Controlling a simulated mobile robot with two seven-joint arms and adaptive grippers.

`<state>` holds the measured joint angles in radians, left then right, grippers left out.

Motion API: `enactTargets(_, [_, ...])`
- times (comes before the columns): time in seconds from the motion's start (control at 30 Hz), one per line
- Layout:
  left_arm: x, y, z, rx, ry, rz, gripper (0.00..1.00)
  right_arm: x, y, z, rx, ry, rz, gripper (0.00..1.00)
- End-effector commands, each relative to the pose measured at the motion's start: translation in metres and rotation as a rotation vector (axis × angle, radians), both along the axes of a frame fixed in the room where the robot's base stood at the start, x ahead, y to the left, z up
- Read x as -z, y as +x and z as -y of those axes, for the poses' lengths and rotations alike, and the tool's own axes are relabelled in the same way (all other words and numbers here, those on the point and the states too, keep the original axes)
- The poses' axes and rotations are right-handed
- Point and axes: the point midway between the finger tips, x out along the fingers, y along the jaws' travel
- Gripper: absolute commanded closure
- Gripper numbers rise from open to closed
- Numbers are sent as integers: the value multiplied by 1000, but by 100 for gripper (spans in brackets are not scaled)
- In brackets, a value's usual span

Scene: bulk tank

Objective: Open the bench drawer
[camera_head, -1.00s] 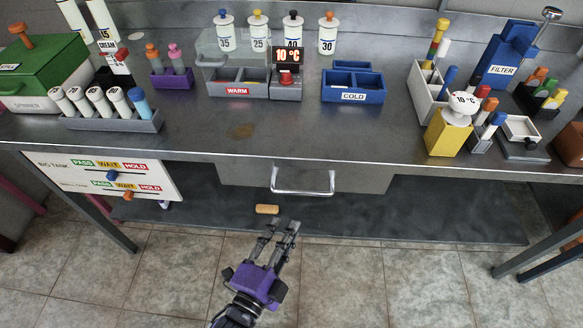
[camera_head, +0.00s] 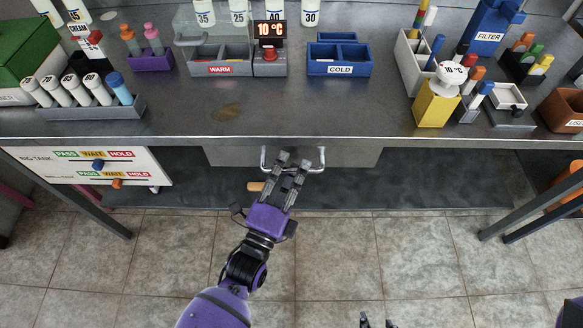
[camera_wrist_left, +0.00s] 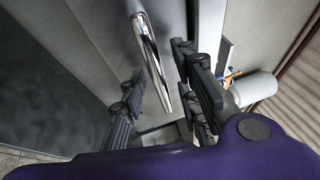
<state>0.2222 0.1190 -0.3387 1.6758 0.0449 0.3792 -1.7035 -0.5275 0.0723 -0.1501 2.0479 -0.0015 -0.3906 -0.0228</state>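The bench drawer (camera_head: 350,153) is a plain grey front under the middle of the bench top and looks closed. Its chrome bar handle (camera_head: 318,165) is partly hidden by my left gripper (camera_head: 294,161). In the left wrist view the handle (camera_wrist_left: 150,55) runs between the parted black fingers of the left gripper (camera_wrist_left: 158,72). The fingers are open on either side of the bar, with gaps still showing. Only the dark fingertips of my right gripper (camera_head: 377,321) show at the bottom edge of the head view, apart and empty, far from the drawer.
A cork-coloured cylinder (camera_head: 255,186) lies on the lower shelf (camera_head: 400,190), partly behind the left gripper. A slider panel (camera_head: 60,165) hangs left of the drawer.

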Motion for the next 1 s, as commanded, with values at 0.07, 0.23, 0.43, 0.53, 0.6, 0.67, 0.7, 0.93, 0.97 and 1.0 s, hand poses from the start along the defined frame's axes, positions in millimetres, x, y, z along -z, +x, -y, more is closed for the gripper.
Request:
enactTargets(0.07, [0,2,1,0,0,0,71,-1,3,-1,0,2,5,60])
enactTargets(0.23, [0,2,1,0,-1,0,71,-1,2,-1,0,2,5,60])
enactTargets(0.43, [0,2,1,0,-1,0,93,0,-2,0,2,1,-2,60])
enactTargets(0.53, [0,2,0,0,-1,0,100,0,-4,0,2,0,-5,60])
enactTargets(0.6, [0,2,0,0,0,0,100,0,-5,0,3,1,-7,60])
enactTargets(0.67, [0,2,0,0,0,0,100,0,-6,0,4,0,-9,60])
enactTargets(0.7, [0,2,0,0,0,-1,100,0,-6,1,4,0,-10,60])
enactTargets(0.93, [0,1,0,0,2,0,100,0,-7,1,4,0,-10,60])
enactTargets(0.97, [0,0,0,-1,3,-1,100,0,-7,1,4,0,-10,60])
enactTargets(1.0, [0,0,0,-1,3,-1,100,0,-6,1,4,0,-9,60])
